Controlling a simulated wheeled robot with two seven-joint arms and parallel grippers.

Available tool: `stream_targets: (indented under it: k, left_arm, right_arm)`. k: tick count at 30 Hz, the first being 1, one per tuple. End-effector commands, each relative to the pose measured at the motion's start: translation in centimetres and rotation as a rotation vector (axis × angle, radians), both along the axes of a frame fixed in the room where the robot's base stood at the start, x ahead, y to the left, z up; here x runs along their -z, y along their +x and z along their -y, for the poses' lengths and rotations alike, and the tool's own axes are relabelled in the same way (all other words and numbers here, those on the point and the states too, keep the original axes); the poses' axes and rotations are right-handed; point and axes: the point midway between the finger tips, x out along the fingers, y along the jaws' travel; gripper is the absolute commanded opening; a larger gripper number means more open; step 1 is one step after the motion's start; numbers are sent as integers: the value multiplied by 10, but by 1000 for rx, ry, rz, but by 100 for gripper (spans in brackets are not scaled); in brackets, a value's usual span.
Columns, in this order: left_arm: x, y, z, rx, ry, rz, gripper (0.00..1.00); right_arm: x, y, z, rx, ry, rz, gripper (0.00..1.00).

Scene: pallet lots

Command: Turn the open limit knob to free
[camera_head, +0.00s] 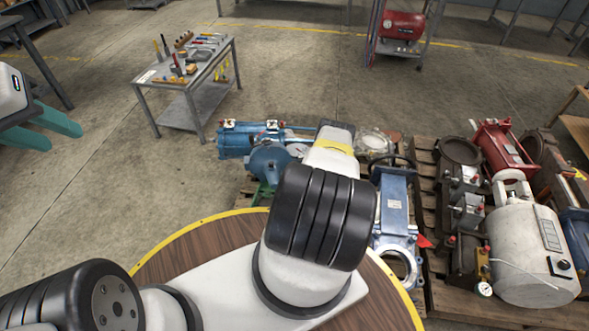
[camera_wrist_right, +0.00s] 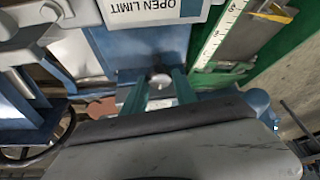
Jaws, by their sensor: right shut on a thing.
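A white plate reading OPEN LIMIT (camera_wrist_right: 155,12) is at the top of that view. My right gripper (camera_wrist_right: 159,84) has its two teal fingers on either side of the knob and is shut on it. The direction the knob points cannot be made out. In the head view my right arm hides the knob and the right fingers. My left gripper (camera_head: 64,138) is at the far left, teal fingers apart, empty, over bare floor.
Blue valve equipment (camera_head: 393,205) and a blue cylinder (camera_head: 236,140) lie around my right wrist. A pallet (camera_head: 455,298) holds a grey tank (camera_head: 525,255) at right. A tool table (camera_head: 190,85) stands behind. A white scale strip (camera_wrist_right: 215,40) runs beside the plate.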

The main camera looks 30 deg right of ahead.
Motion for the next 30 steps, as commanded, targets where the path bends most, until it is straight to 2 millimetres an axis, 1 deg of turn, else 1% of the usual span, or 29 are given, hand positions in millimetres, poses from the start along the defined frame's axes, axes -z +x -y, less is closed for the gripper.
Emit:
stream_targets:
  k: [5, 12, 13, 15, 16, 25, 30]
  left_arm:
    - [0, 0, 0, 0, 0, 0, 36]
    - [0, 0, 0, 0, 0, 0, 36]
    - [0, 0, 0, 0, 0, 0, 36]
    - [0, 0, 0, 0, 0, 0, 36]
    - [0, 0, 0, 0, 0, 0, 36]
    - [0, 0, 0, 0, 0, 0, 36]
    - [0, 0, 0, 0, 0, 0, 36]
  right_arm:
    - [0, -1, 0, -37, 2, 1, 0]
    - [0, -1, 0, -36, 1, 0, 0]
    - [0, -1, 0, -36, 1, 0, 40]
    - [0, -1, 0, -35, 2, 0, 54]
    - [0, -1, 0, -35, 2, 0, 55]
    - [-1, 0, 0, -35, 1, 1, 55]
    - [-10, -3, -1, -38, 2, 2, 55]
